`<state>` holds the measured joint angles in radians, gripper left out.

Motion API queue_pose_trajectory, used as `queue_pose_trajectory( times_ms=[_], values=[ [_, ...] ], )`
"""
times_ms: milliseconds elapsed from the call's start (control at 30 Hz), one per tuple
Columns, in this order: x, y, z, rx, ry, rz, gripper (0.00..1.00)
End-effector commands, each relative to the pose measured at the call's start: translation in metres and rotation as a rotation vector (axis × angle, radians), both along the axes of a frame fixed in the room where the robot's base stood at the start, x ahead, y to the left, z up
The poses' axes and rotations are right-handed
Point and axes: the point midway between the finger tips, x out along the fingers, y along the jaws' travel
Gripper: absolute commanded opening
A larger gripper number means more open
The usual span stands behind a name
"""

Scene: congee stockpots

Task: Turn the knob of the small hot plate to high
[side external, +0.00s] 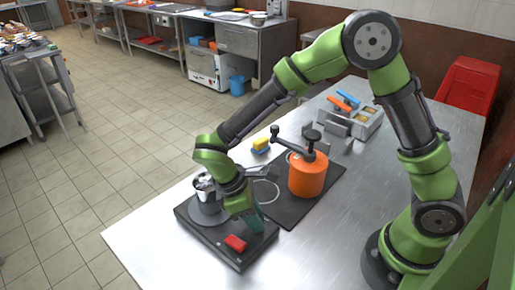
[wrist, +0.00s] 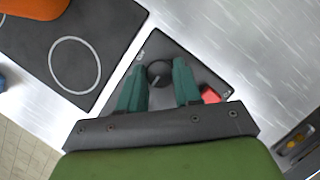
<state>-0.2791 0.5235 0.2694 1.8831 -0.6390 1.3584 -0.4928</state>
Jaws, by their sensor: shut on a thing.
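The small hot plate (side external: 222,250) is a dark slab at the front of the steel table, with a round grey burner (side external: 208,214). Its near part also shows in the wrist view (wrist: 178,52). In the wrist view its round dark knob (wrist: 158,73) has a lighter pointer line; the small marks on the plate are too small to read. My gripper (wrist: 160,74) has its teal fingers on either side of the knob, shut on it. In the side view my gripper (side external: 256,224) points down at the plate's right side and hides the knob. A red piece (side external: 235,243) is on the plate.
A larger black cooktop (side external: 283,212) with an orange pot (side external: 308,176) and crank handle lies behind. Bare table lies at front left.

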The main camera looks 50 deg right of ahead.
Motion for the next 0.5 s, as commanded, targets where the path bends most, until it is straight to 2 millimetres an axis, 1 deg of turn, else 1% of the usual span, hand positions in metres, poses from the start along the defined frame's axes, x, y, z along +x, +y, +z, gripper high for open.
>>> queue_pose_trajectory(
  times_ms=[67,100,233,267,500],
  values=[
    [0.0007,0.001,0.0007,0.002,-0.003,0.004,0.03],
    [0.0007,0.001,0.0007,0.002,-0.003,0.004,0.35],
    [0.0005,0.0008,0.0005,0.002,-0.002,0.002,0.55],
    [0.0005,0.0008,0.0005,0.002,-0.002,0.002,0.58],
    [0.0002,0.0004,0.0003,0.001,0.0,0.001,0.58]
  ],
)
